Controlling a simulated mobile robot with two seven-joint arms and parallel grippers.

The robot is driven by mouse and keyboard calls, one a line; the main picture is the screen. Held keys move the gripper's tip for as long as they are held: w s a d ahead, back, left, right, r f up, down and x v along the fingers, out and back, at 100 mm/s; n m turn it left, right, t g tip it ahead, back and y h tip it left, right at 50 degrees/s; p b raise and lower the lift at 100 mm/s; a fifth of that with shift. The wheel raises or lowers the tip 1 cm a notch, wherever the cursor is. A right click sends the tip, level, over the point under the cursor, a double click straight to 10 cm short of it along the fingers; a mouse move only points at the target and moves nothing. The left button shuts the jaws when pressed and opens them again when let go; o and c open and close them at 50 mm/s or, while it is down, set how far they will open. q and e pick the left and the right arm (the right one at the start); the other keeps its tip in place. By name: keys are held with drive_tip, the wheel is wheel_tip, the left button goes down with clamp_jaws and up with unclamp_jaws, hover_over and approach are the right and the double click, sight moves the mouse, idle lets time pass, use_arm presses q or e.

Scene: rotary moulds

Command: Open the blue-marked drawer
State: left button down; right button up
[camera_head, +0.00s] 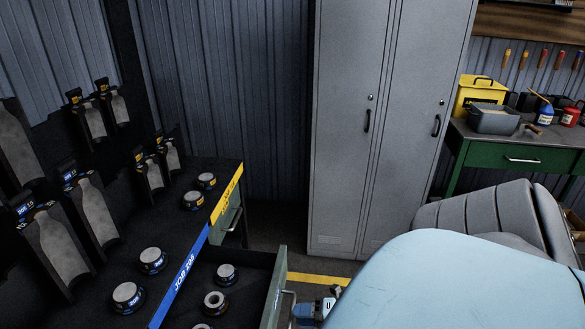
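The bench edge carries a blue strip (181,275) lettered JOB and a yellow strip (227,194) behind it. The drawer (258,257) beside the blue strip stands out from the bench, its inside showing, with several round grey pieces in it. Its green front panel (275,289) faces right and has a metal handle (287,309). My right gripper (303,312) is at the bottom edge, close to that handle. Its fingers are small and partly cut off, so I cannot tell whether they grip the handle. My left gripper is not in view.
The yellow-marked drawer (229,219) is behind, near its closed position. Mould halves (95,212) stand on the bench at left. Grey lockers (340,130) are at the back. A green workbench (515,158) with tools stands at right. Some floor is free before the lockers.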

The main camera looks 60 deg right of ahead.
drive_tip(key=v, duration=1)
drive_tip(key=shift+s+p, duration=0.2)
drive_tip(key=shift+p, duration=0.2)
